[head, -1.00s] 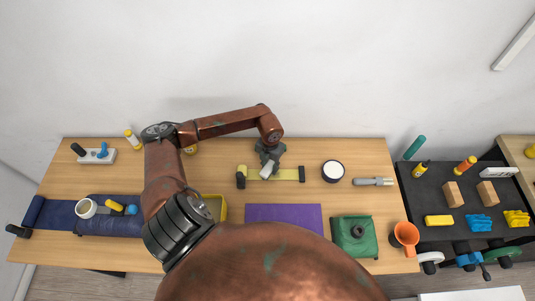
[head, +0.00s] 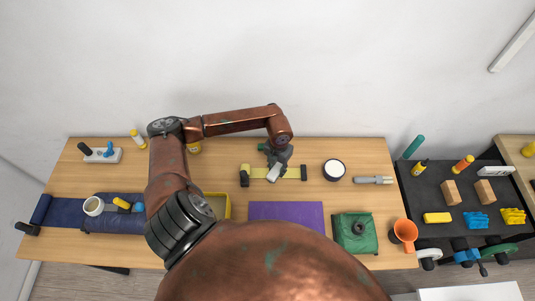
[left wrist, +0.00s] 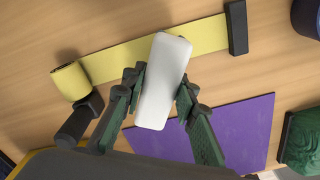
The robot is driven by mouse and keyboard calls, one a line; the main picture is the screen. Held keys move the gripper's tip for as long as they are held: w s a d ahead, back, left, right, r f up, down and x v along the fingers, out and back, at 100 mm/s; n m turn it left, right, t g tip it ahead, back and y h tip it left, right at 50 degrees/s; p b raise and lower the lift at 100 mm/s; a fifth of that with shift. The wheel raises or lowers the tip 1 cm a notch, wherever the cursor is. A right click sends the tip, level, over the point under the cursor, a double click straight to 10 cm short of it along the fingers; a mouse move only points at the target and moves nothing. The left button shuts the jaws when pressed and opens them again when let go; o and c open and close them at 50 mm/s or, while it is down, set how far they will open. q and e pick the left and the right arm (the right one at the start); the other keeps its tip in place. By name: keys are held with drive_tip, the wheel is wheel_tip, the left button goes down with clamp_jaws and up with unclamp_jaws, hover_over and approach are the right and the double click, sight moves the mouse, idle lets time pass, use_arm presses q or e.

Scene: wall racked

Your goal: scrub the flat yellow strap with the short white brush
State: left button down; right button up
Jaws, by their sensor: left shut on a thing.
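The flat yellow strap (head: 290,173) lies on the wooden table, with a dark block at its right end and a rolled yellow end at its left. It also shows in the left wrist view (left wrist: 120,61). My left gripper (head: 276,167) is shut on the short white brush (left wrist: 162,80), whose white back faces the wrist camera. The brush (head: 274,174) is over the middle of the strap in the head view. Its bristles are hidden, so I cannot tell whether it touches the strap. My right gripper is not in view.
A purple mat (head: 287,214) lies in front of the strap. A round white-topped container (head: 334,169) and a grey tool (head: 372,180) are to the right. A yellow bin (head: 224,206) is partly behind my arm.

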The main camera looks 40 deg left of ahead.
use_arm(q)
drive_tip(key=shift+r, duration=0.6)
wheel_tip(320, 180, up, 2)
drive_tip(key=shift+r+p, duration=0.1)
drive_tip(key=shift+p, duration=0.65)
drive_tip(key=shift+r, duration=0.25)
drive_tip(key=shift+d, duration=0.1)
